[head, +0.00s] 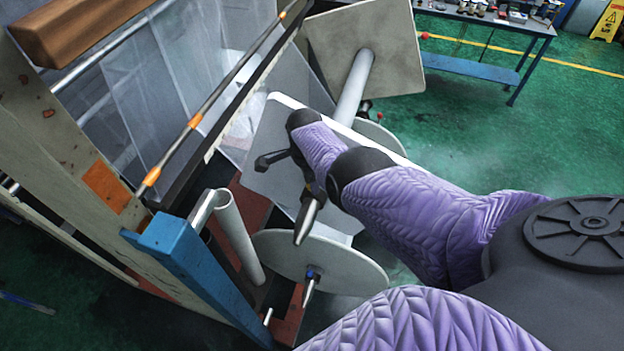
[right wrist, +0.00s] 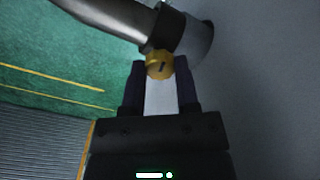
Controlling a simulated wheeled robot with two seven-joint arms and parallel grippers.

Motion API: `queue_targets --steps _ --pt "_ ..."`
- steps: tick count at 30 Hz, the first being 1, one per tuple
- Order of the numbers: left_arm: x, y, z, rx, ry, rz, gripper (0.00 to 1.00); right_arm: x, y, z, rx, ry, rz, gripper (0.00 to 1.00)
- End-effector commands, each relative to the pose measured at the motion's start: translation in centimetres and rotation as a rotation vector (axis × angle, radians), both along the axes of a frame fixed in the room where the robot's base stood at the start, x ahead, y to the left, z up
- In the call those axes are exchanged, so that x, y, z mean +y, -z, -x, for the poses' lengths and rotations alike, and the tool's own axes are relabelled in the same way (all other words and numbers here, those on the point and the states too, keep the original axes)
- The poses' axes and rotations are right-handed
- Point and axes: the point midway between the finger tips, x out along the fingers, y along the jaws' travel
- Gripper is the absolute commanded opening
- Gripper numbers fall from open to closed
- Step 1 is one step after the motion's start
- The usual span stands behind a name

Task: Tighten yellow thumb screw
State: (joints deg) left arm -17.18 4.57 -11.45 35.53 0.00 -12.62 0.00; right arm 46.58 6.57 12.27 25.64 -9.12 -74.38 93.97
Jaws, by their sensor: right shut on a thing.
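The yellow thumb screw (right wrist: 159,66) sits on a dark collar (right wrist: 166,28) around a metal shaft with a tapered tip (right wrist: 105,15). My right gripper (right wrist: 160,78) is shut on the screw, one dark finger on each side of it. In the head view the shaft tip (head: 306,222) points down toward the front, and my right gripper (head: 305,178) is at the collar, partly hidden by my arm. The screw's yellow cannot be made out there. My left gripper is not in view.
A pale square plate (head: 268,130) stands close behind the collar. A round disc (head: 345,268) with another shaft lies below. A blue machine post (head: 195,262) and a white tube (head: 237,235) are to the left. A workbench (head: 480,25) stands far back on open green floor.

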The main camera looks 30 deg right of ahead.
Motion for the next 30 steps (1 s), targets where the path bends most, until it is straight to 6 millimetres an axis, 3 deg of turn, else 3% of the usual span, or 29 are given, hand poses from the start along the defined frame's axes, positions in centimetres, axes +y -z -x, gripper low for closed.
queue_targets --steps 15,30 --pt "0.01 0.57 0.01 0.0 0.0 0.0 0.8 0.0 0.0 -0.07 -0.012 0.371 0.01 0.0" --pt "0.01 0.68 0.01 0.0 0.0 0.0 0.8 -0.04 -0.02 -0.06 -0.015 0.472 0.015 0.0"
